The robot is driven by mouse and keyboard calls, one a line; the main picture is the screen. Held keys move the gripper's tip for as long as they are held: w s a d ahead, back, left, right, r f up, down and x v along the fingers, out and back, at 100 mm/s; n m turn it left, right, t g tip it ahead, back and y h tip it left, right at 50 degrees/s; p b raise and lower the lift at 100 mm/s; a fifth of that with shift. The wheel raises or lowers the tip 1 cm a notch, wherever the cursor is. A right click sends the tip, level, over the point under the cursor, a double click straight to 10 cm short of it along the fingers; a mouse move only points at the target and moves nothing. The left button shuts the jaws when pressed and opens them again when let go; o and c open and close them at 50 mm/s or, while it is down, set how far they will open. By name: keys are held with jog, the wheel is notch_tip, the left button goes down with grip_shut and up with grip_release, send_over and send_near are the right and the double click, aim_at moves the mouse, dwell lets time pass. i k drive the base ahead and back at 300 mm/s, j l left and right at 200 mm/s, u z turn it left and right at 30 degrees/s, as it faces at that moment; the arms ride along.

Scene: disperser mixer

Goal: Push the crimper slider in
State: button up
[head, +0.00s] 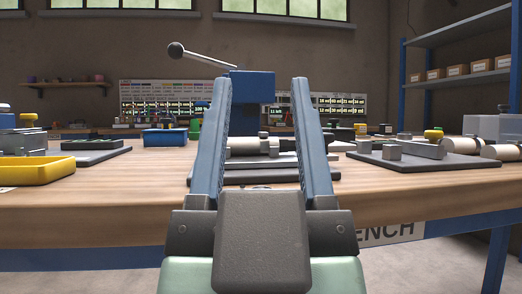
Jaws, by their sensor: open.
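A blue block-shaped device with a silver lever and a dark ball knob (175,50), likely the crimper (252,88), stands on the bench straight ahead. The lever slants up to the left from its top. Light metal cylinder parts (252,146) and flat grey plates lie low at its front, between my fingers; I cannot tell which part is the slider. My gripper (261,84) is open, its two blue fingers apart and pointing up and forward. The fingers frame the blue block and hide its sides. Nothing is seen held, and contact cannot be told.
The wooden bench (120,200) crosses the view. A yellow tray (37,170) and a grey plate (85,155) are at left. A grey plate fixture (400,160) with blocks and light cylinders is at right. Blue shelving (455,78) with boxes stands behind. The bench's front strip is mostly clear.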

aim_at(271, 148)
jog(key=l+u, duration=0.4)
jog(key=l, duration=0.25)
jog(key=l+u, duration=0.35)
jog(key=l, duration=0.35)
jog(key=k, duration=0.05)
